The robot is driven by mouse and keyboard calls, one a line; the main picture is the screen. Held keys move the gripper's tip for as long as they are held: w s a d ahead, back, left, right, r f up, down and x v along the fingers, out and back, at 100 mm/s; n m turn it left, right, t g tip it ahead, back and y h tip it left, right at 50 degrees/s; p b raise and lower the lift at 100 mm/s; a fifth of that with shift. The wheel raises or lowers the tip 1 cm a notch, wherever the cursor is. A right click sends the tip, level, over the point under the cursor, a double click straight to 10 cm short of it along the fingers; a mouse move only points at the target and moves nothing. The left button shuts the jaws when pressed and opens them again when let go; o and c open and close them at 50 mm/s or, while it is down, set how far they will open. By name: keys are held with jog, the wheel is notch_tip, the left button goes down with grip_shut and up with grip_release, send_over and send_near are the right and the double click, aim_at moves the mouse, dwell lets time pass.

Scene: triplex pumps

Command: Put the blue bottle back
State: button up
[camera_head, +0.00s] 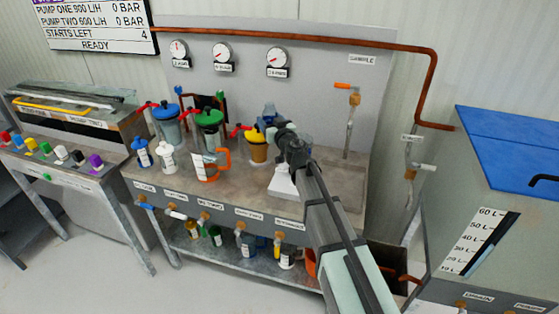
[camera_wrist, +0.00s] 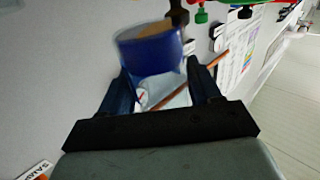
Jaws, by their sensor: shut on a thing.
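My gripper (camera_wrist: 165,75) is shut on a blue cylindrical thing (camera_wrist: 150,52) with a tan round top, held between its dark fingers in the wrist view. I cannot tell for sure whether this is the blue bottle. In the head view my gripper (camera_head: 272,128) is beside the yellow-lidded pot (camera_head: 257,149), above the bench, and my arm hides part of what it holds.
A blue-lidded pot (camera_head: 170,127), a green-lidded pot (camera_head: 209,126), a white bottle (camera_head: 167,158) and an orange-handled jug (camera_head: 208,168) stand on the bench. A white object (camera_head: 282,182) is below my gripper. Gauges line the back panel (camera_head: 325,65). Several bottles fill the shelf (camera_head: 225,249).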

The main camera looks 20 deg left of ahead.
jog(key=s+a+n+g+y, duration=0.2)
jog(key=s+a, duration=0.2)
jog(key=s, duration=0.4)
jog(key=shift+m+t+h, duration=0.5)
jog(key=shift+m+t, duration=0.1)
jog(key=shift+s+d+f, duration=0.25)
jog(key=shift+s+f, duration=0.75)
jog(key=shift+f, duration=1.35)
jog(key=shift+s+d+f, duration=0.25)
jog(key=shift+s+f, duration=0.75)
jog(key=shift+f, duration=1.35)
jog(key=shift+s+d+f, duration=0.25)
jog(key=shift+s+f, duration=0.75)
jog(key=shift+f, duration=1.9)
jog(key=shift+f, duration=0.4)
